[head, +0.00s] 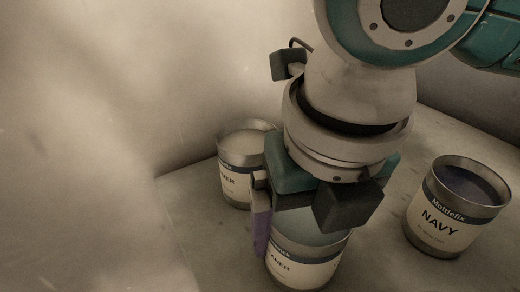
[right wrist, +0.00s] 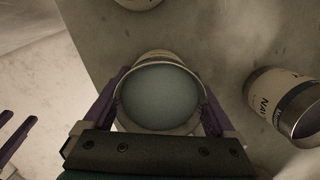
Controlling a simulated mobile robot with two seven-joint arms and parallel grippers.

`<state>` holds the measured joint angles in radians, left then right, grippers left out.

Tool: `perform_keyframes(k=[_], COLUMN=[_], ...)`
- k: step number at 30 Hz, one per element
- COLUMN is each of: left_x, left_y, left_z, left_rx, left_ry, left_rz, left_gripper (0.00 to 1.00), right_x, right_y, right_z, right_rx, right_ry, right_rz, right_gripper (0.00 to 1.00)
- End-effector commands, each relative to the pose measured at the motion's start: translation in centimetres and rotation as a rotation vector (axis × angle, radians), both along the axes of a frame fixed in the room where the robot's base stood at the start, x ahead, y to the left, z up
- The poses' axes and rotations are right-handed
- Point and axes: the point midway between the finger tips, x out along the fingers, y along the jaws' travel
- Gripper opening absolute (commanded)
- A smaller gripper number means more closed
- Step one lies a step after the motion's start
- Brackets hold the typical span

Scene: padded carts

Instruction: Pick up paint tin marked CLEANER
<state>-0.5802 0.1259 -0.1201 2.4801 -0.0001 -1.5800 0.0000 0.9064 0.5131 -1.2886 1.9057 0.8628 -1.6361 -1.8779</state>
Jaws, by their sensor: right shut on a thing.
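My right gripper (right wrist: 160,108) is shut on a paint tin (head: 300,271), with one purple finger on each side of it in the right wrist view. The tin's label is partly hidden and its visible letters end in "ANER". The tin has a grey-green top (right wrist: 160,97). A second tin (head: 236,184) stands behind it to the left, its label partly covered and ending in "NER". I cannot tell whether the held tin is off the surface. Two purple fingers of my left gripper (right wrist: 16,120) show apart at the left edge of the right wrist view, with nothing seen between them.
A tin marked NAVY (head: 447,222) with a dark top stands to the right on the padded cart (head: 390,265); it also shows in the right wrist view (right wrist: 273,99). The cart's left edge runs close beside the tins. Clear surface lies between the held tin and NAVY.

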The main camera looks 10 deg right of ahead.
Motion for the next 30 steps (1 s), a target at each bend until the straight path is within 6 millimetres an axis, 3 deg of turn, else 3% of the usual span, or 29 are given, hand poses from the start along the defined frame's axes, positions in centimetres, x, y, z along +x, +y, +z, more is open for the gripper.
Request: perform_keyframes(k=[1,9,20,26,30], left_x=[0.0,0.0,0.0,0.0,0.0], left_y=[0.0,-0.1,-0.3,-0.3,-0.3], left_z=[0.0,0.0,0.4,1.7,3.2], left_rx=[0.0,-0.002,-0.011,-0.011,-0.009], left_ry=[0.0,0.0,0.001,0.001,0.0], left_rz=[0.0,0.001,0.007,0.007,0.006], left_gripper=[0.5,0.5,0.5,0.5,0.5], right_x=[0.0,0.0,0.1,0.1,0.1], right_y=[0.0,0.0,0.0,0.0,0.1], right_z=[0.0,0.0,0.7,3.3,6.4], right_rx=[0.0,0.0,0.002,0.002,0.003], right_ry=[0.0,0.0,-0.003,-0.004,-0.006], right_rz=[0.0,0.0,0.0,0.001,0.0], right_gripper=[0.28,0.0,0.0,0.0,0.0])
